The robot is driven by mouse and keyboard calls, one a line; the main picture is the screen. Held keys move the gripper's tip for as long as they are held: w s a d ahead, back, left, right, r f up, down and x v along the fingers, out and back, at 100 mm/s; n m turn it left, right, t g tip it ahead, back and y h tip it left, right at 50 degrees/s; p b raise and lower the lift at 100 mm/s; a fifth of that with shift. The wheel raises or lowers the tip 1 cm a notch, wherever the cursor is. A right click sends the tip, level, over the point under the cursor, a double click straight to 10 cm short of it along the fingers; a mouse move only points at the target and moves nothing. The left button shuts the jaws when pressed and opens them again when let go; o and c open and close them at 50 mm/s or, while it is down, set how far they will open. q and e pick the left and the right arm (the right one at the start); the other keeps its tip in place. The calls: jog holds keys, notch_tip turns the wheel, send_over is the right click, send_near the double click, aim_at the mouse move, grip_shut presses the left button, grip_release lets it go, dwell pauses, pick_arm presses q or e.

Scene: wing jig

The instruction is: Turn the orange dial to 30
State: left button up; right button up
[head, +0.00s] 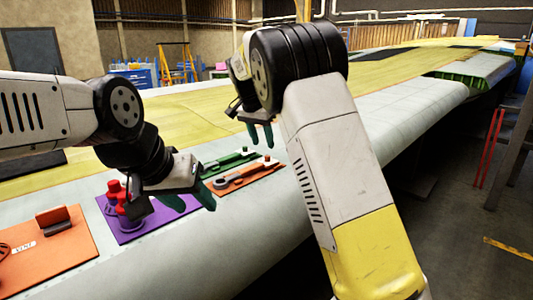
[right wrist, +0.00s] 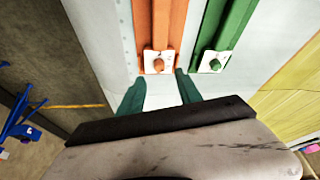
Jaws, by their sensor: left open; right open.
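A small orange dial (right wrist: 158,63) sits on a white plate at the end of an orange strip (right wrist: 168,22) in the right wrist view. Its scale is too small to read. In the head view the orange strip (head: 236,180) lies on the grey wing surface. My right gripper (right wrist: 160,92) is open and empty, its fingertips just short of the dial and roughly in line with it. In the head view the right gripper (head: 260,135) points down above the far end of the strips. My left gripper (head: 190,198) is open and empty, between the purple plate and the orange strip.
A green strip (right wrist: 225,30) with a green dial (right wrist: 213,62) runs beside the orange one. A purple plate (head: 128,232) carries red knobs (head: 116,192). An orange plate (head: 62,258) with an upright block (head: 54,219) lies at the left. The wing's front edge (head: 300,225) is bare.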

aim_at(267, 156)
jog(key=x, duration=0.6)
jog(key=shift+d+f, duration=0.1)
jog(key=shift+f, duration=0.05)
jog(key=shift+c, duration=0.4)
grip_shut()
